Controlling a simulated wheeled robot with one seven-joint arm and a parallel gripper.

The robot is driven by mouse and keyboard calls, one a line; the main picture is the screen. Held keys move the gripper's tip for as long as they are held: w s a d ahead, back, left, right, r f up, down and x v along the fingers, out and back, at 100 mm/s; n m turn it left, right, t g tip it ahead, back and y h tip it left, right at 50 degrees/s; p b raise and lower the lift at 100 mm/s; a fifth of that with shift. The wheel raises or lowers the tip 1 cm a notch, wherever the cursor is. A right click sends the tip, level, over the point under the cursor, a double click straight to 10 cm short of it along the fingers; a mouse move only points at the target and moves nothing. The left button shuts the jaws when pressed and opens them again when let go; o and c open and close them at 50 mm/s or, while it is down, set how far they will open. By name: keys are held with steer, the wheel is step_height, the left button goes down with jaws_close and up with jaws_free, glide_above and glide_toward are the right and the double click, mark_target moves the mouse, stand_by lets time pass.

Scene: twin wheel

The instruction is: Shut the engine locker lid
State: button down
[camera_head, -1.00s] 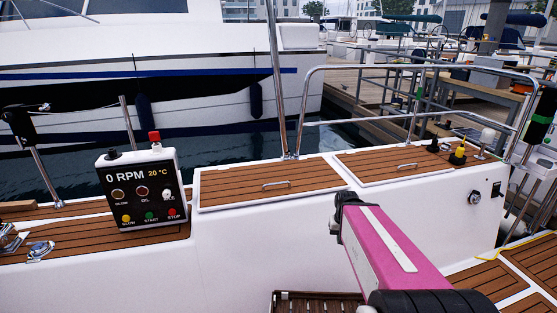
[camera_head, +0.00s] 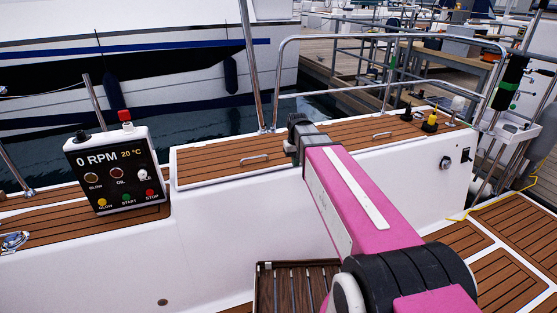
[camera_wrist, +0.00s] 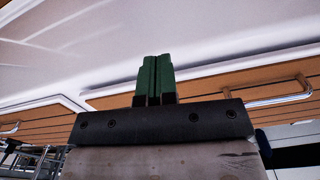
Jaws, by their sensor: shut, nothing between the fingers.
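Two teak lids with white rims and metal handles are set in the white bench top: a left lid (camera_head: 215,162) and a right lid (camera_head: 350,132). Both look flat and down in the head view. I cannot tell which is the engine locker lid. My arm crosses in front of the junction of the two lids and hides part of them. In the wrist view, my gripper (camera_wrist: 155,60) has its green fingers together and empty. Teak panels with a metal handle (camera_wrist: 280,98) show behind it, apart from the fingers. The fingertips overlap a white surface in the picture.
An engine panel (camera_head: 117,170) reading 0 RPM stands left of the left lid. A metal rail (camera_head: 400,37) rises behind the lids. A dark slatted panel (camera_head: 285,285) is low in front of the bench. Teak deck (camera_head: 515,225) lies at right.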

step_height(320, 180, up, 10)
steer(key=n, duration=0.1)
glide_above(279, 164)
step_height(279, 164, down, 14)
steer(key=shift+s+r, duration=0.1)
steer(key=shift+r, duration=0.1)
steer(key=shift+f, duration=0.1)
